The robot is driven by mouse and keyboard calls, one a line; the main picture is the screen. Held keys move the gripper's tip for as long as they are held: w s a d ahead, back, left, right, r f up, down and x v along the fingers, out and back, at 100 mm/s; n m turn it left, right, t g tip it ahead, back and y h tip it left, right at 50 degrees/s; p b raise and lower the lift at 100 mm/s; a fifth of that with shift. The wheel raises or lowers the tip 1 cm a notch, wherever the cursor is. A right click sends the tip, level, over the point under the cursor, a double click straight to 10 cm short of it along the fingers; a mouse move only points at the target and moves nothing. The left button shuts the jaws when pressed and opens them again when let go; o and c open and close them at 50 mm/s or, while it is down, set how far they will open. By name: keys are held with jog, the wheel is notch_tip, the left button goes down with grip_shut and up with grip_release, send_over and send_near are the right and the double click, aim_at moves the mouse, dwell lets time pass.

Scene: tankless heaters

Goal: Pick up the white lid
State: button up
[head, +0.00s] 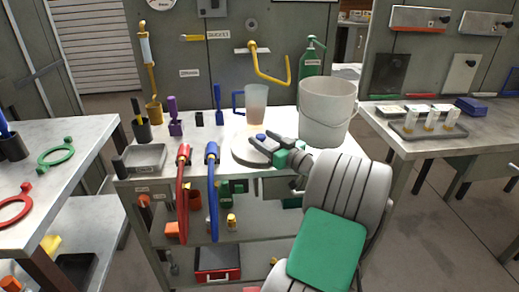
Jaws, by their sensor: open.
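A round, flat whitish disc, which looks like the white lid (239,149), lies on the middle counter, in front of the clear beaker. A small blue spot (261,136) shows at its top, partly by my finger; I cannot tell whether it is part of the lid. My gripper (253,147) is over the right part of the disc, reaching in from the right with its dark fingers spread. It appears empty. The fingers and the gripper's body hide part of the disc. I cannot tell how high the fingers are above it or whether they touch it.
A white bucket (327,112) stands just right of my gripper. A beaker (256,104) with a blue handle stands behind the disc. Red (184,154) and blue (212,153) hoses hang over the front edge. A grey tray (145,158) sits left. A yellow pipe (270,72) is behind.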

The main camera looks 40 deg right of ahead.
jog(key=shift+w, duration=0.8)
grip_shut()
